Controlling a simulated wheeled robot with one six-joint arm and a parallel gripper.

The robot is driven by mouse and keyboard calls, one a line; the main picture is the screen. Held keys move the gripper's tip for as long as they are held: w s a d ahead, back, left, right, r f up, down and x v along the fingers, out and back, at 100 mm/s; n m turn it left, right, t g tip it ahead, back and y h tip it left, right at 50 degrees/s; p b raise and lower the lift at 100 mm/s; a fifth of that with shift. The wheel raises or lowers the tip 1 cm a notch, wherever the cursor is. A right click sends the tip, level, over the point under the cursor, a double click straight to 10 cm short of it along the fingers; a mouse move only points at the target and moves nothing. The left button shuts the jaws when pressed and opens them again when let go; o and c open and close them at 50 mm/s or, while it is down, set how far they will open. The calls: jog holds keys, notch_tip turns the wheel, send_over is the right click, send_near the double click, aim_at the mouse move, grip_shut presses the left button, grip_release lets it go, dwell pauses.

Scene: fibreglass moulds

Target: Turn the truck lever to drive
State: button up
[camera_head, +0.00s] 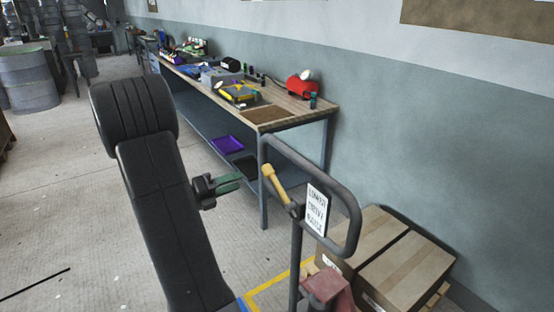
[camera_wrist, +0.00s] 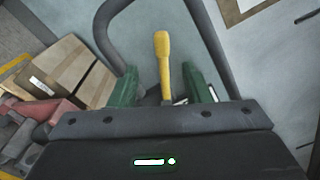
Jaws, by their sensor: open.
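The truck lever (camera_head: 274,184) is a yellow handle on a dark pivot, fixed to the grey looped handle (camera_head: 350,205) of the pallet truck. It leans up and to the left in the head view. A white label (camera_head: 316,208) beside it carries several lines, which seem to read lower, drive and raise. My gripper (camera_head: 232,181), with green fingers, is open just left of the lever. In the wrist view the yellow lever (camera_wrist: 162,60) stands between the two open fingers, with a gap on each side. Its lower end is partly hidden by my gripper body.
Cardboard boxes (camera_head: 405,262) on a pallet stand right of the truck, by the wall. A workbench (camera_head: 310,115) with tools and a red tank (camera_head: 302,86) runs behind. Yellow floor tape (camera_head: 270,290) lies near the truck. Open floor is to the left.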

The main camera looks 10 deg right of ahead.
aim_at(267, 171)
jog(key=p+x, duration=0.1)
jog(key=x, duration=1.2)
jog(key=shift+d+p, duration=0.3)
jog(key=shift+p, duration=0.1)
grip_shut()
